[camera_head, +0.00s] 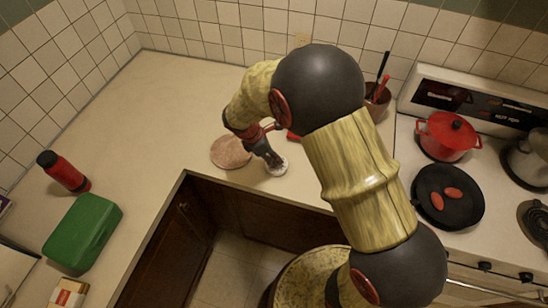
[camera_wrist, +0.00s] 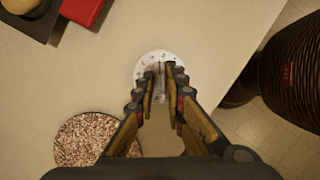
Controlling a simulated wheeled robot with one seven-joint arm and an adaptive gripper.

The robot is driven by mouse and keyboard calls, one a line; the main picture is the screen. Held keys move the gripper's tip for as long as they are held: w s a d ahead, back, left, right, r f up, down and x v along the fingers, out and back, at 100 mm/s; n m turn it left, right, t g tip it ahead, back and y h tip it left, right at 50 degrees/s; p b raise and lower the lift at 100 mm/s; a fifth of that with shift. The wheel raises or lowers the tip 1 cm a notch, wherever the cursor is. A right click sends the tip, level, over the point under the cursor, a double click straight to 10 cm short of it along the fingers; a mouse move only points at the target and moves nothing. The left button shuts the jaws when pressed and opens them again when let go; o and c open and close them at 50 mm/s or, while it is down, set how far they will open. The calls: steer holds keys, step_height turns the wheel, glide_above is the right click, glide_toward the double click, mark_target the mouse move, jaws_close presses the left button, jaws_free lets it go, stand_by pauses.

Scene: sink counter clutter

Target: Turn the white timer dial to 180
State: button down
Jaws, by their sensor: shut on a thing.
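The white timer dial (camera_wrist: 145,67) is a round white disc with small dark marks, lying on the counter near its front edge. In the head view the white dial (camera_head: 281,168) shows just beyond my fingertips and is partly covered by them. My gripper (camera_wrist: 159,72) points down over it, with its two fingers close together around the middle of the dial. In the head view my gripper (camera_head: 273,160) reaches the dial from above. The fingers hide the dial's centre, so I cannot read its setting.
A round speckled board (camera_head: 230,152) lies left of the dial. A red object (camera_wrist: 83,10) is partly behind my arm. A red bottle (camera_head: 64,173) and green box (camera_head: 82,231) stand far left. The stove with a red pot (camera_head: 447,138) and black pan (camera_head: 436,208) is right.

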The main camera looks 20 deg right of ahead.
steer(key=shift+s+m, duration=0.1)
steer(key=shift+m, duration=0.2)
steer(key=m+g+p, duration=0.1)
steer(key=m+p, duration=0.1)
steer(key=m, duration=0.1)
steer(key=shift+d+m+g, duration=0.1)
steer(key=shift+m+g, duration=0.3)
steer(key=shift+w+d+f+m+g+y+p, duration=0.1)
steer(key=shift+m+g+y+p, duration=0.15)
steer(key=shift+m, duration=0.6)
steer(key=shift+w+a+r+m+g+y+p, duration=0.1)
steer(key=shift+m+g+y+p, duration=0.15)
steer(key=shift+m, duration=0.55)
steer(key=shift+w+d+f+m+g+y+p, duration=0.1)
steer(key=shift+m+g+y+p, duration=0.15)
steer(key=shift+m, duration=0.6)
steer(key=c, duration=1.9)
jaws_free()
steer(key=shift+o, duration=0.3)
steer(key=shift+w, duration=0.1)
steer(key=v, duration=1.2)
